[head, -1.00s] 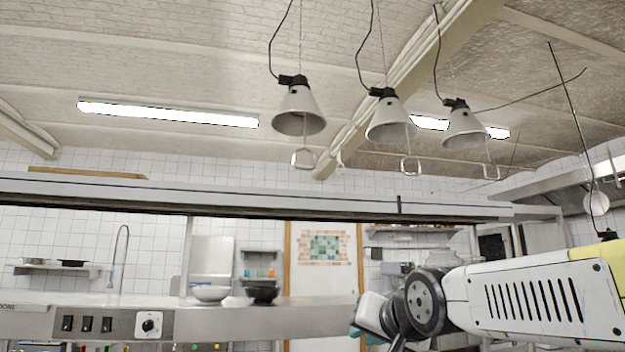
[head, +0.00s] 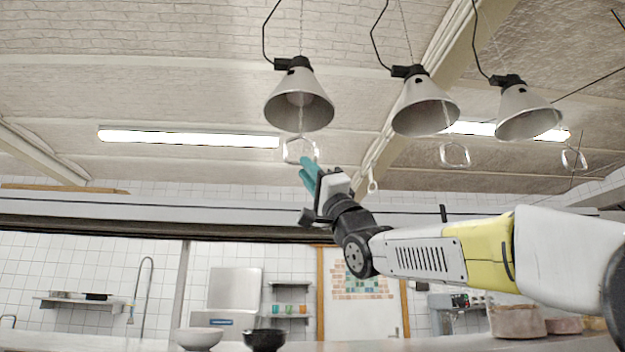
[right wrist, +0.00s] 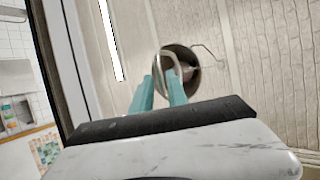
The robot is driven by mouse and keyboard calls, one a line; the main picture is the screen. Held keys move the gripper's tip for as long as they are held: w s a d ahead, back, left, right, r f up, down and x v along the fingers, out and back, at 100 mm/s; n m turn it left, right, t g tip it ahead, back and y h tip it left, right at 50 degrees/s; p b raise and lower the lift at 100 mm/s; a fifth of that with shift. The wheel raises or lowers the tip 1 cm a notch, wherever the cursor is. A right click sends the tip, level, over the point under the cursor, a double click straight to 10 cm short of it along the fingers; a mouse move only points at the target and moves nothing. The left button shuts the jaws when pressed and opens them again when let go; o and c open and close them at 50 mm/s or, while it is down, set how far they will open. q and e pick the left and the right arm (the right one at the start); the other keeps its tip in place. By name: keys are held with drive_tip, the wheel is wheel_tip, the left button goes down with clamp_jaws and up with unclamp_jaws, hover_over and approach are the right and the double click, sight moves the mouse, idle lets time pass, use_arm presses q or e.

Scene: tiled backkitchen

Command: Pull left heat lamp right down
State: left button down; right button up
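Three grey cone-shaped heat lamps hang from the ceiling in the head view. The left heat lamp (head: 299,100) has a square metal pull handle (head: 299,150) hanging under it. My right gripper (head: 308,168) is raised, with its teal fingertips just below this handle in the picture. In the right wrist view the two teal fingers (right wrist: 160,92) stand apart. The lamp (right wrist: 185,80) and its handle (right wrist: 172,64) show just beyond them, the handle overlapping the right finger's tip. I cannot tell whether they touch. My left gripper is not in view.
The middle lamp (head: 424,108) and right lamp (head: 527,112) hang to the right, with handles below. A long shelf edge (head: 200,222) runs behind my right arm. A white bowl (head: 199,338) and black bowl (head: 265,339) stand low on the counter.

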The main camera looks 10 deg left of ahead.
drive_tip(key=x, duration=0.6)
drive_tip(key=shift+w+a+r, duration=0.15)
drive_tip(key=shift+w+r, duration=0.05)
drive_tip(key=shift+r, duration=0.05)
clamp_jaws()
idle(1.2)
